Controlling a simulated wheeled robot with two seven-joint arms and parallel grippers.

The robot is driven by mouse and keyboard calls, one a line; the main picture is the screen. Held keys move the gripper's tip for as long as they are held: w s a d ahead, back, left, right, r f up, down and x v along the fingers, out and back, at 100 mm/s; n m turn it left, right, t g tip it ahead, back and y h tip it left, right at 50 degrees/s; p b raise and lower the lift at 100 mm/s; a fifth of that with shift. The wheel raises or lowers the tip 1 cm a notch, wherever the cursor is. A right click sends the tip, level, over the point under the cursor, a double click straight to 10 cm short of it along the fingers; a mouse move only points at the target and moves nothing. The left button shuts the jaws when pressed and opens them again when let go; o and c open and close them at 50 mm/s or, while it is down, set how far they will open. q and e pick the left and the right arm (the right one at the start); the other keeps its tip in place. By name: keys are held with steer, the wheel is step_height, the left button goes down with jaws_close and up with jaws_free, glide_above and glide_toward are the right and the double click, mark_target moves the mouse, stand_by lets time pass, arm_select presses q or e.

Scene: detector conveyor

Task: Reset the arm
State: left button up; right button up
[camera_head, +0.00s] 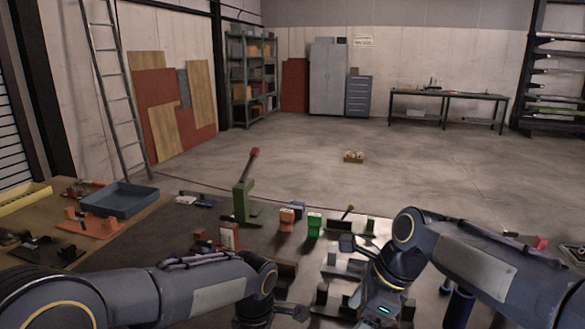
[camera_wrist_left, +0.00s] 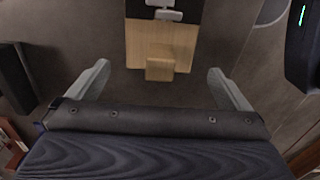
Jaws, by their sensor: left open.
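My left arm comes in from the left in the head view, with its gripper (camera_head: 272,314) low at the bottom centre, partly cut off by the frame edge. In the left wrist view the left gripper (camera_wrist_left: 160,84) is open, with its two grey fingers spread wide and nothing between them. A wooden block (camera_wrist_left: 160,44) on a dark base lies just ahead of the fingers, apart from them. My right arm (camera_head: 470,258) is bent down over the right of the table.
Several small parts crowd the space around both wrists. Open floor lies beyond the table.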

arm_select(q)
step_height(320, 180, up, 5)
steer(key=shift+f, duration=0.1)
steer(key=s+a+r+m+t+h, duration=0.2)
steer(key=s+a+r+m+h, duration=0.15)
steer(key=s+a+m, duration=0.45)
steer(key=s+a+f+m+t, duration=0.1)
steer(key=s+a+m, duration=0.1)
steer(key=s, duration=0.4)
steer(key=s+a+f+m+t, duration=0.1)
steer(key=s+a+m+t, duration=0.1)
steer(key=s, duration=0.5)
steer(key=shift+s+a+f+m+t, duration=0.15)
steer(key=shift+a+f+m+t, duration=0.2)
steer(key=shift+a+m, duration=0.5)
arm_select(e)
steer(key=s+d+f+n+t, duration=0.2)
steer(key=s+d+f+n, duration=0.1)
steer(key=s+n, duration=0.6)
steer(key=s+d+f+n+t, duration=0.2)
steer(key=s+d+n, duration=0.3)
steer(key=s+n, duration=0.5)
steer(key=shift+s+d+f+t+h, duration=0.3)
steer(key=shift+s+d+f, duration=0.1)
steer(key=shift+s+f, duration=0.2)
